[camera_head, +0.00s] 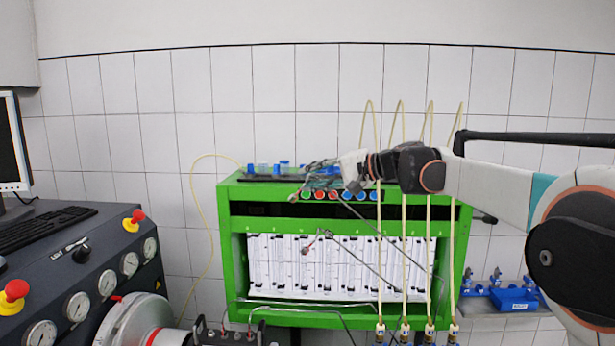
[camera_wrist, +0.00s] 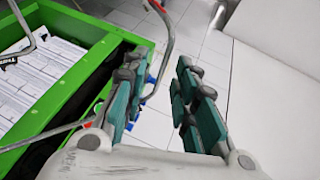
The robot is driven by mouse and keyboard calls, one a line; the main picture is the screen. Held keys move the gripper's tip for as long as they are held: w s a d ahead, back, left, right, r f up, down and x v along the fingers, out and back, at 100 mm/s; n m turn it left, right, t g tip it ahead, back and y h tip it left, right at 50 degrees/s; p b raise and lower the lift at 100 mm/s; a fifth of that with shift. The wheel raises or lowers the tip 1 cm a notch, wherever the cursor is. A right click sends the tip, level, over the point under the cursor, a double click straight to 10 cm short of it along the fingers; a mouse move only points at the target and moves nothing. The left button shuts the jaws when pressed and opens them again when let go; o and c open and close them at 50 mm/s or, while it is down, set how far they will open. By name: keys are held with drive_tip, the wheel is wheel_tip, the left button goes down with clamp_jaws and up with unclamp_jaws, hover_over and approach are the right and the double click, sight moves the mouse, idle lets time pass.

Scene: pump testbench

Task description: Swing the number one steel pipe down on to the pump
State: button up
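My gripper (camera_head: 318,180) is in front of the upper part of the green bench. The wrist view shows its teal-padded fingers (camera_wrist: 160,65) apart. A thin bent steel pipe (camera_wrist: 171,38) with a red mark passes by the fingertips, close to the left finger; I cannot tell whether it touches. Thin steel pipes also show in the head view, one with a red end (camera_head: 306,250) and a bent one (camera_head: 345,306) low down. I cannot tell which is number one. A round silver machine part (camera_head: 128,322), possibly of the pump, is at the lower left, cut by the frame.
The green bench (camera_head: 226,255) holds a white gauge panel (camera_head: 275,262). Several upright cream hoses (camera_head: 404,225) stand right of my gripper, close to my arm. A dark console (camera_head: 75,262) with gauges and red knobs is at left. Blue parts (camera_head: 515,298) lie at right.

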drive_tip(key=shift+x, duration=0.95)
clamp_jaws()
drive_tip(key=a+f+n+g+h+b, duration=0.1)
drive_tip(key=a+f+h+b, duration=0.3)
drive_tip(key=a+f, duration=1.3)
drive_tip(key=a+f+h+b, duration=0.2)
drive_tip(key=a+f, duration=0.3)
drive_tip(key=f, duration=0.7)
drive_tip(key=a+f+n+h+b, duration=0.1)
drive_tip(key=a+f+b, duration=0.3)
drive_tip(key=f, duration=0.9)
drive_tip(key=shift+w+a+g+h, duration=0.3)
drive_tip(key=shift+a+h, duration=0.6)
drive_tip(key=shift+a, duration=0.25)
